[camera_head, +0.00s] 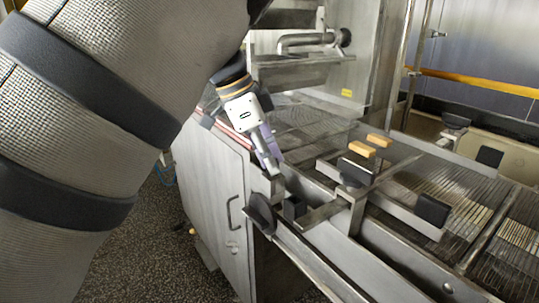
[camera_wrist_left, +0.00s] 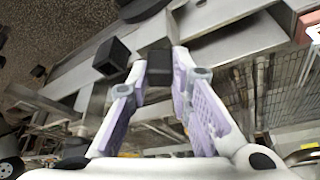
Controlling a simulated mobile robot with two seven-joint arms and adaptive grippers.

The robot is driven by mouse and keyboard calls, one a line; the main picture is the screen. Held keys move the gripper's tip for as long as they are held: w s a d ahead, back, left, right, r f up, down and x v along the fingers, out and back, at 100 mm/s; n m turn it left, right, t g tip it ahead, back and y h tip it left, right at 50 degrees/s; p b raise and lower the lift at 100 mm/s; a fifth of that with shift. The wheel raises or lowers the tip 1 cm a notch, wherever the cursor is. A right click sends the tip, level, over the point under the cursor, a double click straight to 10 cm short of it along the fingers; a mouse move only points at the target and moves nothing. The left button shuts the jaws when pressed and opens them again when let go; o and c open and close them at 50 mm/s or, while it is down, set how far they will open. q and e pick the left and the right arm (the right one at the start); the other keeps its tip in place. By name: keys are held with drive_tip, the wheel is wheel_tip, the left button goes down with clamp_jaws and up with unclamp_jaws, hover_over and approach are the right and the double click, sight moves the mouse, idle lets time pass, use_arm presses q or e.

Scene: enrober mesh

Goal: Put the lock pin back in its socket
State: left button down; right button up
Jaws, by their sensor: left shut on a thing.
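My left gripper (camera_head: 270,160) comes down over the near edge of the machine, its pale purple fingers pointing down. In the left wrist view the gripper (camera_wrist_left: 160,78) is shut on a dark block at its fingertips, which I take to be the lock pin (camera_wrist_left: 158,61). In the head view the pin is hard to make out at the fingertips. A black hollow square box, which looks like the socket (camera_head: 294,207), sits below and right of the fingers. It also shows in the left wrist view (camera_wrist_left: 111,57), left of the pin and apart from it. My right gripper is not in view.
The wire mesh belt (camera_head: 312,130) runs behind the rail. Black knobs or pads (camera_head: 355,172) stand on the metal crossbars near the socket. Two tan bars (camera_head: 362,149) lie on the mesh. A cabinet with a handle (camera_head: 231,213) is below the gripper.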

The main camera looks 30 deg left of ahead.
use_arm(q)
drive_tip(key=c, duration=1.4)
unclamp_jaws()
drive_tip(key=shift+o, duration=0.2)
drive_tip(key=v, duration=1.2)
